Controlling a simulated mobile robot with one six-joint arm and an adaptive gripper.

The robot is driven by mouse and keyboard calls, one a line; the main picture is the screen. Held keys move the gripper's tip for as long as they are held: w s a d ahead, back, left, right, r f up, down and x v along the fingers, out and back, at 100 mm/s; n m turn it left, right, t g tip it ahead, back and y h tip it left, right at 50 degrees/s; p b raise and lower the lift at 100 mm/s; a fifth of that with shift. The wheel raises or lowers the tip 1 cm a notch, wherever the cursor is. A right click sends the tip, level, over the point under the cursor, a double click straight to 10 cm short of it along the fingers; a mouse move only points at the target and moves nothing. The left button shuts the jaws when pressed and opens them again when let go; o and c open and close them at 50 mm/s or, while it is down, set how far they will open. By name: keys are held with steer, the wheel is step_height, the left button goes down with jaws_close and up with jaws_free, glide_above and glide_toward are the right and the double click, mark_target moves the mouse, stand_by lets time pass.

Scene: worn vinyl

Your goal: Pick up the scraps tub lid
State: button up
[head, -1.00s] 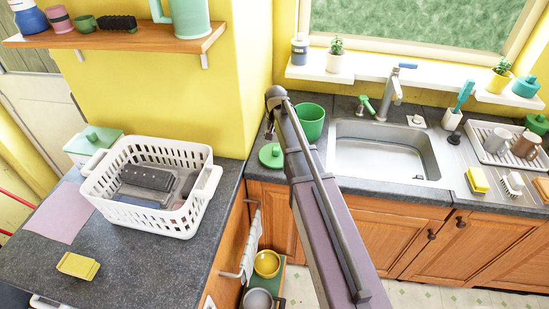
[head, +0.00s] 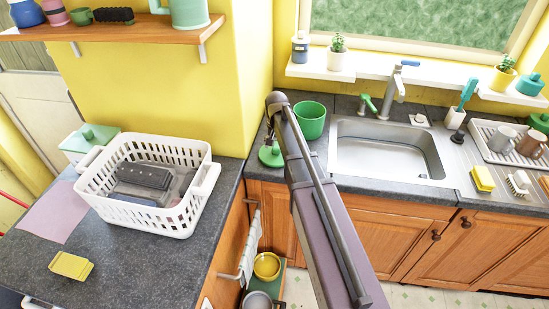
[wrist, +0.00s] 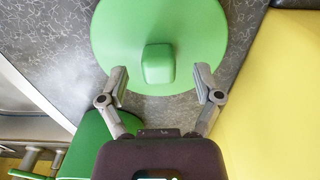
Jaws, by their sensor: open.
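The scraps tub lid (head: 264,160) is a round green disc lying on the dark counter, left of the open green tub (head: 311,122). In the wrist view the lid (wrist: 200,35) fills the upper middle, with its square green knob (wrist: 158,64) near the centre. My gripper (wrist: 160,72) is open above the lid, with one finger on each side of the knob and a gap on both sides. In the head view my gripper (head: 270,147) partly covers the lid and its knob. The tub (wrist: 92,148) shows at lower left in the wrist view.
A yellow wall (wrist: 275,100) stands close on the right in the wrist view. The sink (head: 388,150) lies right of the tub in the head view. A white basket (head: 180,215) stands on the left counter.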

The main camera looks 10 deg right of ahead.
steer(key=shift+f+b, duration=0.55)
steer(key=shift+f, duration=0.3)
jaws_close()
